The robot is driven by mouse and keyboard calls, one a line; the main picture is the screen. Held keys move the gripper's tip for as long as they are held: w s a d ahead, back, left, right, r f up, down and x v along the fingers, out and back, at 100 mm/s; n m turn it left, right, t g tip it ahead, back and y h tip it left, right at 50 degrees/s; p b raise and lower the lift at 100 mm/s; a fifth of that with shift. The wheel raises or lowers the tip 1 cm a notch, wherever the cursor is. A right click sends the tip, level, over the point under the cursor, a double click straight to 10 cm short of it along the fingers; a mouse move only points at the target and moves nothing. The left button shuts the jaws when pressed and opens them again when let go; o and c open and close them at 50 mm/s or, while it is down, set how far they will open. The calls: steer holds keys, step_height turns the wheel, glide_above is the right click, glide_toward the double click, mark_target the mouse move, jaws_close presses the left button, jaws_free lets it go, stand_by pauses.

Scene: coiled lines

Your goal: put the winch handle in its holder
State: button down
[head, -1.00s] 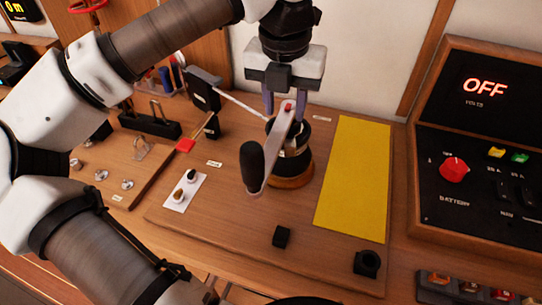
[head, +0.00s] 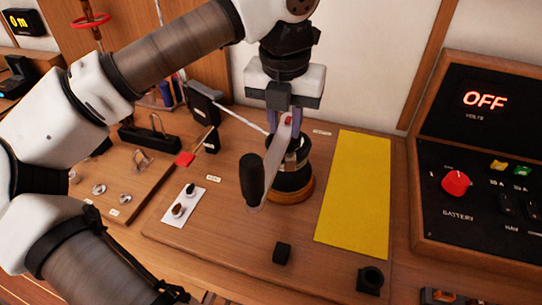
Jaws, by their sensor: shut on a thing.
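The winch handle (head: 273,165) is a silver lever with a black grip (head: 251,180) at its near end and a small red mark at its far end. My gripper (head: 284,125) points down, shut on the far end of the handle. The handle slants across the dark winch drum (head: 292,178), which stands on a wooden ring on the board. I cannot tell whether the handle is still seated in the drum or just above it. No holder can be identified for certain; a black hollow fitting (head: 370,279) stands at the board's front right.
A yellow mat (head: 355,195) lies right of the winch. A small black block (head: 282,253) is in front. A white plate with two knobs (head: 184,199) is at left. A black box (head: 204,103) stands behind left; the battery panel (head: 470,190) borders the right.

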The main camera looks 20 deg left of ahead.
steer(key=shift+r, duration=0.35)
steer(key=shift+r+p, duration=1.45)
steer(key=shift+r, duration=0.75)
